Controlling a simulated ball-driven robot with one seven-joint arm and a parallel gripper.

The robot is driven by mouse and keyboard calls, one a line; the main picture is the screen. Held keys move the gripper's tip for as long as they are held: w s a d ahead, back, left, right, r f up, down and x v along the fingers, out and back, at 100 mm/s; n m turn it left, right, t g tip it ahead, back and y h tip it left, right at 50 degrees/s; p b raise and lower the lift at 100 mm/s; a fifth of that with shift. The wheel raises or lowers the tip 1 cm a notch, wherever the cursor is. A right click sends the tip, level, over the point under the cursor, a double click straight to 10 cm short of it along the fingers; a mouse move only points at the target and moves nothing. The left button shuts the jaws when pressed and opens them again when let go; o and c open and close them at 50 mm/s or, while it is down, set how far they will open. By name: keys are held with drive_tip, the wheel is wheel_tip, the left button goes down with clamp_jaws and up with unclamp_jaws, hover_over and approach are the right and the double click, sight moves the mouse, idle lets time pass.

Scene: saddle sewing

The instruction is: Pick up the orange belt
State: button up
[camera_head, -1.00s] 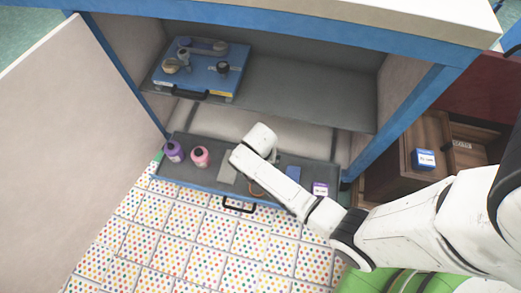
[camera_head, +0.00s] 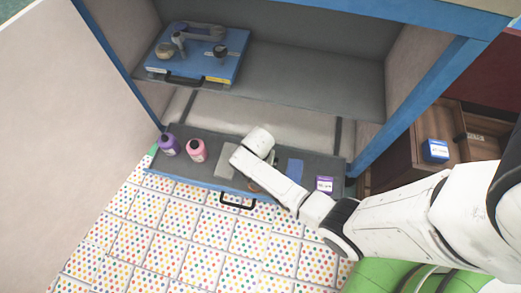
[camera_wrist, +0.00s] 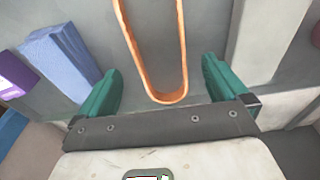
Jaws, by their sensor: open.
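The orange belt (camera_wrist: 158,75) is a narrow loop in the wrist view, on the grey drawer floor. Its rounded near end lies between the green fingers of my gripper (camera_wrist: 160,88). The fingers are spread wide, with a gap on both sides of the belt, and hold nothing. The belt's far end runs out of the top of the wrist view. In the head view my arm hides most of the belt and the gripper; only a small brownish-orange bit (camera_head: 254,187) shows beside the arm.
The pulled-out drawer (camera_head: 222,182) also holds a purple bottle (camera_head: 168,146), a pink bottle (camera_head: 196,151), a grey block (camera_head: 226,160), a blue block (camera_head: 295,168) and a purple-white box (camera_head: 324,184). A shelf (camera_head: 300,85) with a blue case (camera_head: 205,66) overhangs behind.

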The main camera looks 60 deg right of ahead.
wheel_tip(320, 180, down, 4)
drive_tip(key=shift+w+d+r+b, duration=0.1)
drive_tip(key=shift+b, duration=1)
drive_tip(key=c, duration=1.2)
